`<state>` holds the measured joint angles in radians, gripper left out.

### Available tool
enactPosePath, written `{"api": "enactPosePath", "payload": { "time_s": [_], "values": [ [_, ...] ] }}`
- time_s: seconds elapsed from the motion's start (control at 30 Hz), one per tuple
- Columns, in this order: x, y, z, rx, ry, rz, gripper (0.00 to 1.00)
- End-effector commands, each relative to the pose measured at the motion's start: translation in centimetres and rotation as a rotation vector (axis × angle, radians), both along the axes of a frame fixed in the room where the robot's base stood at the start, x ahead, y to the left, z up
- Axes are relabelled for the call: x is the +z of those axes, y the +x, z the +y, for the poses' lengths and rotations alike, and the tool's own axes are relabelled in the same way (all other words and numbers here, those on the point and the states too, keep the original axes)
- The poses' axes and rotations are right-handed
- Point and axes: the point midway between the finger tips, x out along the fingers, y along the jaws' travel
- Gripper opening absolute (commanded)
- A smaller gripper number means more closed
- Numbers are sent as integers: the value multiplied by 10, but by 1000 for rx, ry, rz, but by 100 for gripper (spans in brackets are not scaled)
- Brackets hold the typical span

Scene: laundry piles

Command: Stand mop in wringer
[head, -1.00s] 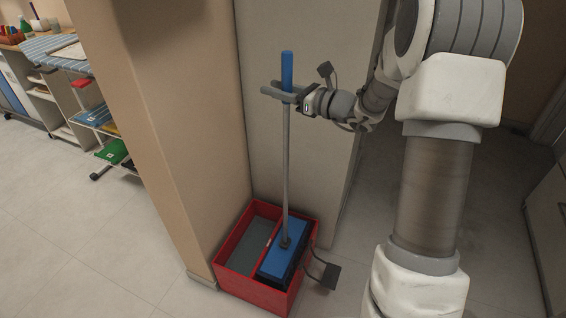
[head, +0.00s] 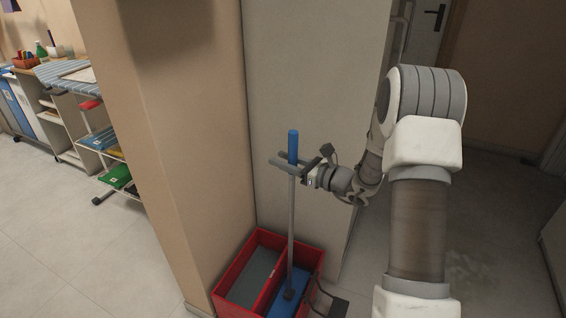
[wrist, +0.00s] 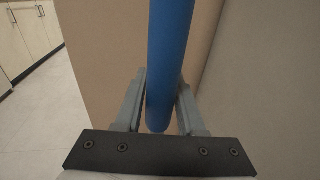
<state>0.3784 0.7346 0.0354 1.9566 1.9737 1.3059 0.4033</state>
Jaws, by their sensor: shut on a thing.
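The mop has a blue grip (head: 293,147), a thin grey pole (head: 291,225) and a blue head (head: 284,304). It stands nearly upright. My gripper (head: 278,159) is shut around the handle near the lower end of the blue grip. In the wrist view, the fingers (wrist: 162,82) lie on both sides of the blue grip. The red wringer bucket (head: 235,270) stands on the floor with two compartments. The mop head is down inside the right compartment, below the rim. The left compartment shows a grey surface. The bucket's front is cut off by the picture's lower edge.
A beige wall corner (head: 165,150) stands close to the bucket's left, with a pale wall panel (head: 315,110) behind. A dark pedal (head: 338,306) sticks out at the bucket's right. Shelves with coloured items (head: 118,170) stand far left. The floor at left is clear.

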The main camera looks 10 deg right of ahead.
Motion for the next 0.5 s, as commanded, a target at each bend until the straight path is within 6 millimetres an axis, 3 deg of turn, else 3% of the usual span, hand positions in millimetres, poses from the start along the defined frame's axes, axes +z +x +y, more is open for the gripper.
{"api": "enactPosePath", "payload": {
  "time_s": [0.3, 0.33, 0.5],
  "values": [
    [-1, 1, 0, 0, 1, -5, 0],
    [-2, 0, 0, 0, 0, -1, 42],
    [-1, 0, 0, 0, 0, -1, 68]
  ]
}}
